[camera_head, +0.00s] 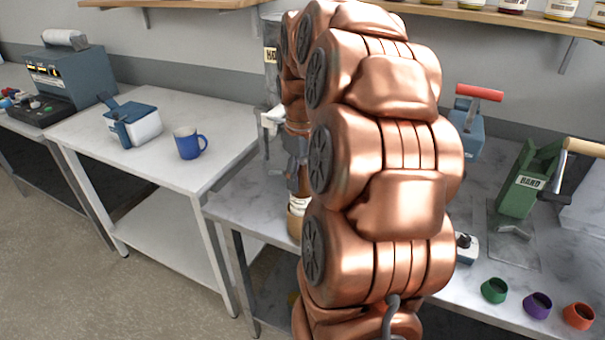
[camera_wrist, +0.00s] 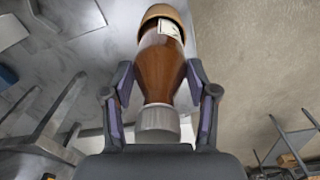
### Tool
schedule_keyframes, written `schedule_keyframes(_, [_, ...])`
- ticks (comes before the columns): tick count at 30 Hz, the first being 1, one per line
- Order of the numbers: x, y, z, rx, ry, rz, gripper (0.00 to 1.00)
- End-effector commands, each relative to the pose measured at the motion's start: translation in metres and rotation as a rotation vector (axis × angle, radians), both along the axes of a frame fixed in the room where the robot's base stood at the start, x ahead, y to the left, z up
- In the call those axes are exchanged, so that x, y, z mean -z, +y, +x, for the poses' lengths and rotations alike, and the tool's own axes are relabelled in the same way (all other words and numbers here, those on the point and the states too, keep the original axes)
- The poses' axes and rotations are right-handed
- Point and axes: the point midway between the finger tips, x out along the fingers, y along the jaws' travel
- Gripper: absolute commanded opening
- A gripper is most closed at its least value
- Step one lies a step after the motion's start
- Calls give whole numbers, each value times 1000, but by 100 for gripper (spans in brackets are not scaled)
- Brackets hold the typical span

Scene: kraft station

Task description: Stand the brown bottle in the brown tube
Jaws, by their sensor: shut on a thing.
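The brown bottle (camera_wrist: 160,68) is between the fingers of my gripper (camera_wrist: 160,100) in the wrist view, its grey cap (camera_wrist: 157,118) nearest my palm. My gripper is shut on it. A pale label shows near the bottle's far end. The brown tube (camera_wrist: 160,12) shows as a tan-brown rim around that far end; how deep the bottle sits in it is hidden. In the head view my gripper (camera_head: 296,175) is partly covered by my copper arm, and the brown tube (camera_head: 293,226) shows below it near the marble table's left end.
Green (camera_head: 494,290), purple (camera_head: 537,305) and orange (camera_head: 578,316) rings lie on the marble table (camera_head: 475,305) at right. A green hand-press (camera_head: 530,180) stands behind them. A blue mug (camera_head: 189,143) is on the white table (camera_head: 88,128) at left.

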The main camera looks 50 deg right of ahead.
Motion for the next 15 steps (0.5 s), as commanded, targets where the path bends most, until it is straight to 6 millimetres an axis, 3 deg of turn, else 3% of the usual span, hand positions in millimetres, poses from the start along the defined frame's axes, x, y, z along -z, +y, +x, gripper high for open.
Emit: schedule_keyframes(15, [7,0,0,0,-1,-1,0])
